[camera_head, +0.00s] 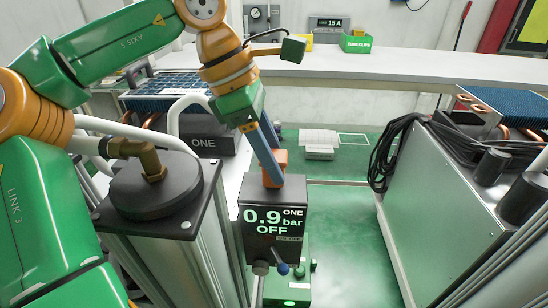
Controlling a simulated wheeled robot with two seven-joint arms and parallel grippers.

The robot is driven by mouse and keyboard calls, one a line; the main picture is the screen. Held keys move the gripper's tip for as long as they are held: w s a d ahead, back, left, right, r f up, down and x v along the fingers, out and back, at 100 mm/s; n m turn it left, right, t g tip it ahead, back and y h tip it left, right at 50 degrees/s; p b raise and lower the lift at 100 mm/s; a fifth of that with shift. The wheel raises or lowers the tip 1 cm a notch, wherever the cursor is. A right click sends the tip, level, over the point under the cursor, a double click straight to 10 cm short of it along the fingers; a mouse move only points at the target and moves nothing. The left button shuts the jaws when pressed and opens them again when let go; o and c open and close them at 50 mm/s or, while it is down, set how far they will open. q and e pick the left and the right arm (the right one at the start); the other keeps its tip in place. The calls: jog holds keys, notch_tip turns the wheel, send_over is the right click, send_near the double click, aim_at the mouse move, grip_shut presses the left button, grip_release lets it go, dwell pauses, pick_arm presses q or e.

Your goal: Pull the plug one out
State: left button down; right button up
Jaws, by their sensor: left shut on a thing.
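My left gripper (271,163) reaches down from the upper left, with long blue-grey fingers. Its fingertips are shut on an orange block, which I take to be plug one (283,160). The block sits at the top of a black box (272,243) whose display reads "0.9 bar OFF" and "ONE". The fingers cover part of the block, and I cannot tell how deep it sits. My right gripper is not in view.
A capped column (155,188) with a brass elbow stands left of the box. A black unit marked "ONE" (203,142) is behind. A metal cabinet (440,200) with black cables stands right. Green floor lies between; a white bench (400,65) runs along the back.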

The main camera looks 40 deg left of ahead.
pick_arm(q)
jog(key=shift+r, duration=0.95)
jog(key=shift+c, duration=1.4)
grip_release()
jog(key=shift+r, duration=0.15)
jog(key=v, duration=0.7)
